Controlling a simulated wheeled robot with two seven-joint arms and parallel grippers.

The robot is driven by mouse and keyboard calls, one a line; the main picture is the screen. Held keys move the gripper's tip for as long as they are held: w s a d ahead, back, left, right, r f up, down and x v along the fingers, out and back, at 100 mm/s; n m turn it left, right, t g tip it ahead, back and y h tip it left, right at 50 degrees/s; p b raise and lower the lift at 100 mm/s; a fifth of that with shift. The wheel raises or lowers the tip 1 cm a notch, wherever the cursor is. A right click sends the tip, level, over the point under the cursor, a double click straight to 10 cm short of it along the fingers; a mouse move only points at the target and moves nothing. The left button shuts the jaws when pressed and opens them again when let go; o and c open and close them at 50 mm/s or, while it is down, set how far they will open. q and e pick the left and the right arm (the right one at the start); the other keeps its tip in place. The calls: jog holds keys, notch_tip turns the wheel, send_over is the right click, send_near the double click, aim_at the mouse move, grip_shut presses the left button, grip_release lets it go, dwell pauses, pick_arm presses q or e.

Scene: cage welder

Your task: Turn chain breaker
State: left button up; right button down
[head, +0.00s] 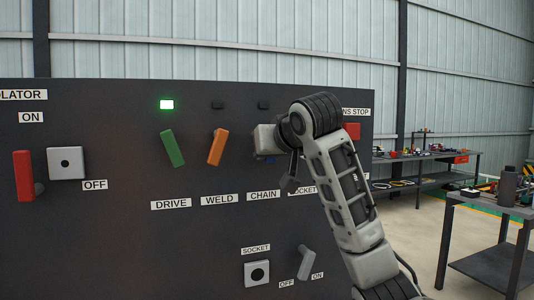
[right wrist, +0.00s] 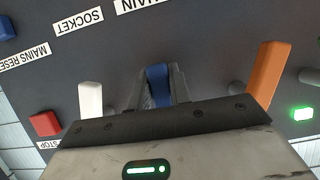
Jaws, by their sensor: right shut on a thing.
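The chain breaker is a blue handle (right wrist: 158,86) on the dark panel, by the CHAIN label (head: 263,195). In the right wrist view, which is turned upside down, it stands between the two fingers of my right gripper (right wrist: 159,76). The gripper is shut on it. In the head view my right gripper (head: 268,140) covers most of the handle, so its exact angle is hard to tell. My left gripper is not in view.
The orange weld handle (head: 217,147) and the white socket handle (right wrist: 90,99) flank my gripper closely. The green drive handle (head: 172,148) is tilted under a lit green lamp (head: 167,104). A red stop button (head: 352,131) is right of my arm. Workbenches (head: 500,210) stand at right.

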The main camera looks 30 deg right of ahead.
jog(key=shift+s+d+r+n+h, duration=0.1)
jog(key=shift+d+n+h, duration=0.25)
jog(key=shift+n+h, duration=0.3)
jog(key=shift+s+d+r+n+h, duration=0.1)
jog(key=shift+d+n+h, duration=0.3)
jog(key=shift+n, duration=0.35)
jog(key=c, duration=1.3)
grip_release()
jog(key=shift+v, duration=7.95)
